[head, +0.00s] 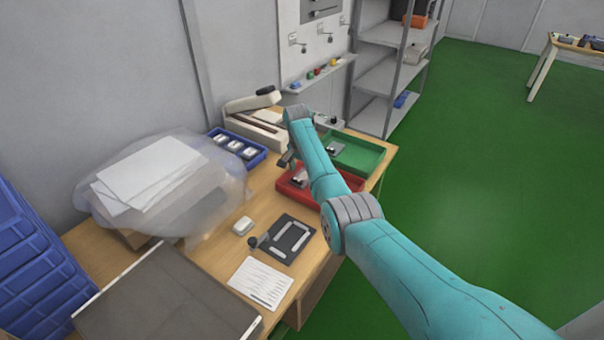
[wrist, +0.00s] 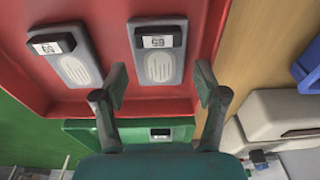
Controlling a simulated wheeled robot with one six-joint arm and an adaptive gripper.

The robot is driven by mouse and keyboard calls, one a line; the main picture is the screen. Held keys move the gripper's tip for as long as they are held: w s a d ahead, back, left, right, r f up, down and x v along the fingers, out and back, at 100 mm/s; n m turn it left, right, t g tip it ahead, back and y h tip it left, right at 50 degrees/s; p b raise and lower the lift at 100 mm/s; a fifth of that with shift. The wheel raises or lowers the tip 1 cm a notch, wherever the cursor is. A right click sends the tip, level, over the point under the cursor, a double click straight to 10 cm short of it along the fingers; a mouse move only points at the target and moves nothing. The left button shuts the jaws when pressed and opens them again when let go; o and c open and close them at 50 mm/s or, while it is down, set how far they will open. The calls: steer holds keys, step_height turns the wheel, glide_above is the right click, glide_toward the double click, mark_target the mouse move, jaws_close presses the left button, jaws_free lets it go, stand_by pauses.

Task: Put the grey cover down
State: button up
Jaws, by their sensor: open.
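My gripper (wrist: 161,84) is open in the wrist view, its two fingers apart with nothing held between them. It faces the red tray (wrist: 105,100). A grey piece with a black end and a label (wrist: 158,65) lies in that tray just beyond the fingertips. A second similar piece (wrist: 75,62) lies to its left. In the head view my gripper (head: 287,158) is by the red tray (head: 301,196), partly hidden by my arm. A large dark grey flat panel (head: 165,300) is at the lower left. I cannot tell which grey thing is the cover.
A green tray (head: 368,158) and a blue tray with several pieces (head: 257,158) are on the table. A dark fixture plate (head: 290,242), a small white box (head: 242,226) and a printed sheet (head: 261,283) are nearer. A clear bag with papers (head: 150,180) covers the left side.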

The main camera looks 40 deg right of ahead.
step_height(320, 180, up, 10)
steer(key=a, duration=0.1)
steer(key=shift+s+r, duration=0.25)
steer(key=shift+s, duration=0.05)
steer(key=shift+a, duration=0.1)
stand_by(0.4)
